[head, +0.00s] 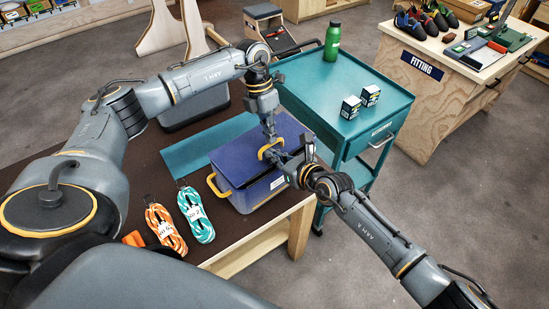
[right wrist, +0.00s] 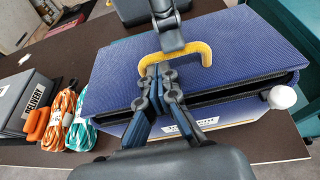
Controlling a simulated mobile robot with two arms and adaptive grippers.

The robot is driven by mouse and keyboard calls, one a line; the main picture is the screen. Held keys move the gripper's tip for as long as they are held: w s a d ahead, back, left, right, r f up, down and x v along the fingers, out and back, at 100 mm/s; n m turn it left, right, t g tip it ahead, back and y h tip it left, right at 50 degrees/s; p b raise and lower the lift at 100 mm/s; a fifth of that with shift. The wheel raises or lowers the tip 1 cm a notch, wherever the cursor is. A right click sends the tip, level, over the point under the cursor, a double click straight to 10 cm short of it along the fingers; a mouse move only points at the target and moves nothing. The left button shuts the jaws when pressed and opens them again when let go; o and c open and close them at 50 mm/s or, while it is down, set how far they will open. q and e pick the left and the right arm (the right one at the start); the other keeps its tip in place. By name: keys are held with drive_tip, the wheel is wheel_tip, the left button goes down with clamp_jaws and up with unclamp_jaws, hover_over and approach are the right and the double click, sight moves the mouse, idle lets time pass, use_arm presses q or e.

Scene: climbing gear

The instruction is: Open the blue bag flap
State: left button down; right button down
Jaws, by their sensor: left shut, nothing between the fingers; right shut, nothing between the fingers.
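The blue bag (head: 228,168) stands on the dark table, with its blue flap (right wrist: 120,85) over the top. A dark gap shows under the flap's front edge in the right wrist view. A yellow handle (right wrist: 206,52) sits on the flap near that edge. My left gripper (head: 269,138) points down at the handle from behind and is shut, with nothing held. My right gripper (head: 283,157) reaches in from the right and is shut and empty. Its fingertips (right wrist: 160,72) are at the flap edge by the handle; I cannot tell whether they touch it.
An orange rope coil (head: 165,229) and a teal rope coil (head: 196,214) lie left of the bag. A teal mat (head: 185,154) lies behind it. A teal cart (head: 310,85) with a green bottle (head: 332,42) and two small boxes stands close on the right.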

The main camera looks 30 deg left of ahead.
use_arm(q)
drive_tip(key=shift+s+d+f, duration=0.15)
drive_tip(key=shift+f, duration=0.1)
use_arm(e)
drive_tip(key=shift+a+r, duration=0.3)
drive_tip(key=shift+r, duration=0.35)
use_arm(q)
drive_tip(key=c, duration=1.4)
unclamp_jaws()
use_arm(e)
drive_tip(key=shift+r, duration=0.15)
use_arm(q)
drive_tip(key=shift+f, duration=0.1)
use_arm(e)
drive_tip(key=shift+f, duration=0.2)
use_arm(q)
drive_tip(key=shift+r, duration=0.2)
